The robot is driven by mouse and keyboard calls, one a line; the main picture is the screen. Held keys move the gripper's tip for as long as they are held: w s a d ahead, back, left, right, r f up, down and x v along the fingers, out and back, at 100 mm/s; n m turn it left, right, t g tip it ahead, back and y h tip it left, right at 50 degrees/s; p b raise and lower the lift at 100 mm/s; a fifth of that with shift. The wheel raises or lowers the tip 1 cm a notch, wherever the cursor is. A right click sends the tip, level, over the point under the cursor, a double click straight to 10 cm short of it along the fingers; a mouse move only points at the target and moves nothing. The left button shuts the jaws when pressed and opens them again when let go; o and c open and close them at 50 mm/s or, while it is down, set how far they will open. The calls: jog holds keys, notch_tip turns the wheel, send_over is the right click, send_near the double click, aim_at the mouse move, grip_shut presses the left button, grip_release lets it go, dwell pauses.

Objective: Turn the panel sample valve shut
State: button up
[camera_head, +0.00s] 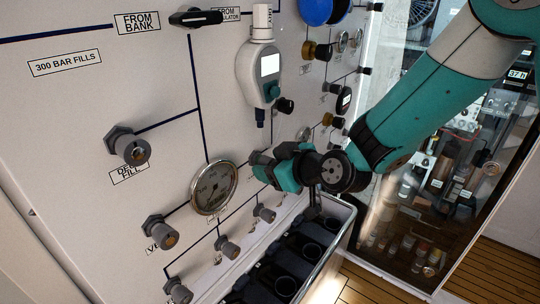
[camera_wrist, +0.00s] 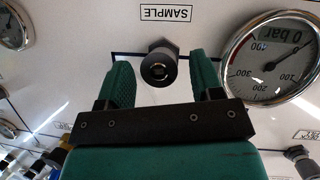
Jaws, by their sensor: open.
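The sample valve (camera_wrist: 158,66) is a small dark knob on the white panel, next to an upside-down SAMPLE label (camera_wrist: 166,13) in the wrist view. My gripper (camera_wrist: 160,78) is open, with one green finger on each side of the knob and a visible gap to both. I cannot tell how deep the fingers reach along the knob. In the head view my gripper (camera_head: 263,167) is close to the panel, right of the round gauge (camera_head: 214,188). There the sample valve is hidden or cannot be made out behind the gripper.
A gauge (camera_wrist: 270,58) sits close to the right finger in the wrist view. Other valve knobs (camera_head: 130,146) stick out of the panel. A bin with dark bottles (camera_head: 285,286) stands below my gripper. A glass-fronted cabinet (camera_head: 440,170) is to the right.

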jog(key=shift+w+a+f, duration=0.2)
jog(key=shift+w+a, duration=0.1)
jog(key=c, duration=0.9)
jog(key=shift+f+b, duration=0.15)
jog(key=shift+b, duration=0.2)
